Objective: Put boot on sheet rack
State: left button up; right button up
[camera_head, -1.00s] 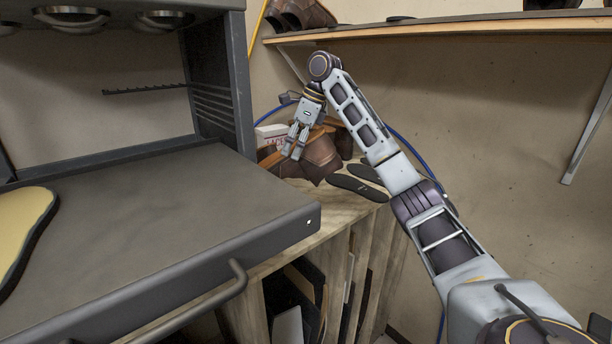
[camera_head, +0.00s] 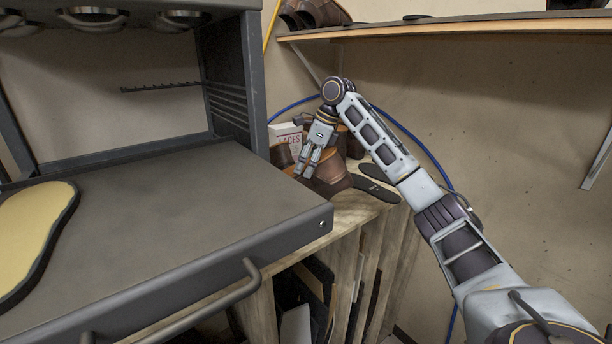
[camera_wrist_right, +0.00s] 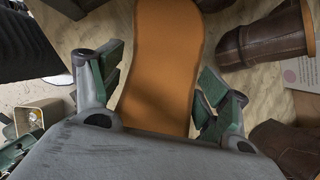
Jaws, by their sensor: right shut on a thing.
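My right gripper (camera_head: 308,165) points down at the far end of the wooden sheet rack (camera_head: 352,212). It is shut on a brown boot (camera_head: 334,170), close above or on the rack top; I cannot tell whether the boot touches it. In the right wrist view the gripper (camera_wrist_right: 160,92) has a finger on each side of a long orange-brown sole-shaped surface (camera_wrist_right: 166,60), which looks like the boot's underside. The rack has upright dividers with sheets between them. My left gripper is not in view.
A white laces box (camera_head: 288,136), other brown boots (camera_wrist_right: 262,38) and dark soles (camera_head: 376,188) crowd the rack top. A grey machine table (camera_head: 190,210) stands at left, close to the gripper. A wall shelf (camera_head: 450,28) hangs above.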

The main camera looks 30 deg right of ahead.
jog(key=shift+f+p, duration=0.3)
jog(key=shift+f, duration=1.7)
jog(key=shift+f, duration=0.1)
jog(key=o, duration=1.7)
jog(key=shift+c, duration=0.2)
jog(key=b+v, duration=0.1)
jog(key=v, duration=0.9)
jog(key=shift+v, duration=1.05)
jog(key=shift+a, duration=0.1)
